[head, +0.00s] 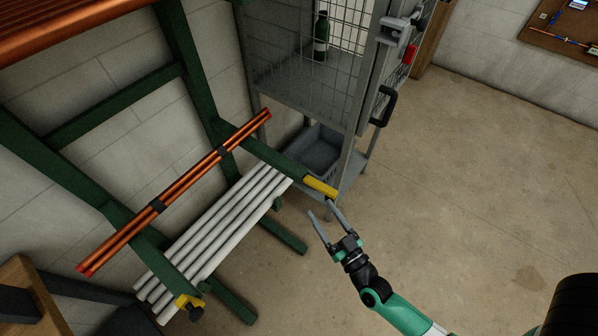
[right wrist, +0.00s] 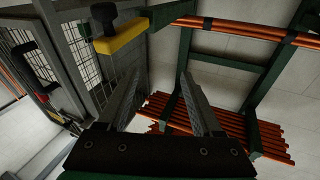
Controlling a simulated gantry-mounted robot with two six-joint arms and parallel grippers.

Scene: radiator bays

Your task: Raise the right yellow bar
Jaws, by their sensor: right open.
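The right yellow bar (head: 321,187) sits at the end of a green rack arm in the head view. In the right wrist view a yellow bar (right wrist: 120,43) with a black knob shows at upper left, above the left finger's tip. Another yellow bar (head: 188,300) with a dark knob is on the nearer rack arm at lower left. My right gripper (head: 321,209) is open and empty, its fingertips just in front of the right bar. Whether they touch it I cannot tell. It also shows in the right wrist view (right wrist: 158,76). My left gripper is not in view.
The green rack (head: 192,75) holds copper pipes (head: 185,182) and several pale pipes (head: 222,222). A wire-mesh cabinet (head: 305,85) with a black handle (head: 384,106) stands behind the right bar, above a grey bin (head: 317,148). Open floor (head: 460,150) lies to the right.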

